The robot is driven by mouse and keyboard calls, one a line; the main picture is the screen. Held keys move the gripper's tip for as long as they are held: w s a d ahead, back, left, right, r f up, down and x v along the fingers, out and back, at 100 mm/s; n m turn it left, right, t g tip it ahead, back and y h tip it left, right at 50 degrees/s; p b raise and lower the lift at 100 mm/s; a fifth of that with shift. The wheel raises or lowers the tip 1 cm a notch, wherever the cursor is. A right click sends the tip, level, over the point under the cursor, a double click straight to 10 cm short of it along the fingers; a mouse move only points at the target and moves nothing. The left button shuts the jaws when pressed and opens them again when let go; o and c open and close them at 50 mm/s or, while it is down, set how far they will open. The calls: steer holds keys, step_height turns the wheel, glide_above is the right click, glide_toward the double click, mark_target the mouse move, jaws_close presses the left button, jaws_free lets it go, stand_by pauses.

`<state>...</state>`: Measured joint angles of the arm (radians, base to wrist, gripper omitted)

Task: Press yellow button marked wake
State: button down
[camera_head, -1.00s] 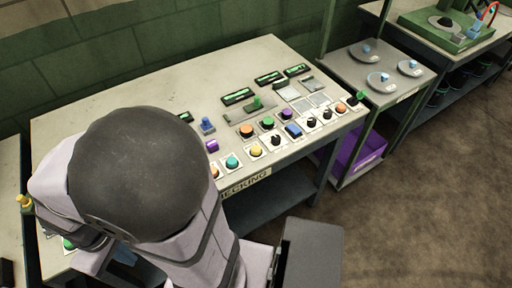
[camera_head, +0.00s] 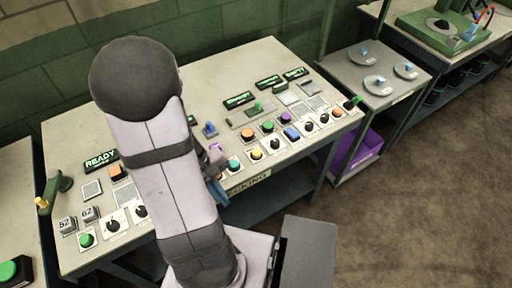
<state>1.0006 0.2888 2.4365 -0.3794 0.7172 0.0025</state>
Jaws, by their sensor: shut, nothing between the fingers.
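A round yellow button (camera_head: 257,154) sits on a pale plate in the front row of the console (camera_head: 170,95), right of a teal button (camera_head: 234,166). Its label is too small to read. My gripper (camera_head: 221,196) shows as a small blue tip just right of my forearm, near the console's front edge. It is left of and below the yellow button in the picture, apart from it. It is shut and empty. My forearm hides most of the gripper and part of the front row.
Orange, green and purple buttons, a blue switch (camera_head: 291,133) and black knobs (camera_head: 309,125) crowd around the yellow button. A green lever (camera_head: 257,107) and a blue knob (camera_head: 210,129) stand behind.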

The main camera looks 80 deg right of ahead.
steer(key=s+d+n+g+h, duration=0.1)
steer(key=s+d, duration=0.3)
steer(key=d, duration=0.1)
step_height(320, 180, up, 6)
steer(key=n+h, duration=0.7)
steer(key=n, duration=0.1)
glide_above(253, 154)
steer(key=shift+d+f+g, duration=0.1)
steer(key=shift+f+g, duration=0.1)
steer(key=shift+g, duration=0.2)
steer(key=shift+f, duration=0.1)
step_height(253, 154, down, 7)
steer(key=b, duration=0.5)
steer(key=shift+f, duration=0.1)
steer(key=shift+f+b, duration=0.75)
steer(key=shift+b, duration=0.15)
